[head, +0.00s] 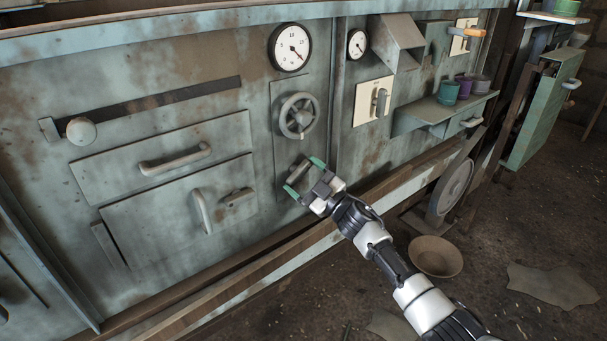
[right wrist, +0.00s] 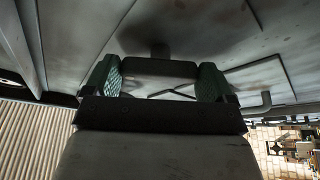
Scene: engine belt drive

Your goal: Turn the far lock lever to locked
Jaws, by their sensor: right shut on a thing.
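My right gripper (head: 304,178) is in front of the green-grey panel, below the handwheel. Its two green fingertips are spread to either side of a short grey bar (head: 297,172) on the panel, which looks like the far lock lever. In the right wrist view, the gripper's textured finger pads (right wrist: 160,80) sit on both ends of a dark bar (right wrist: 160,67), and I am shut on it. How far the lever is turned is hard to tell. A similar grey lever (head: 237,197) sits to the left, beside the drawer handle. My left gripper is not in view.
The handwheel (head: 297,115) is just above my right gripper. A curved drawer handle (head: 202,212) sticks out at the left. A grey lever on a cream plate (head: 373,101) and a shelf with cups (head: 440,113) are to the right. A bowl (head: 436,257) stands on the floor.

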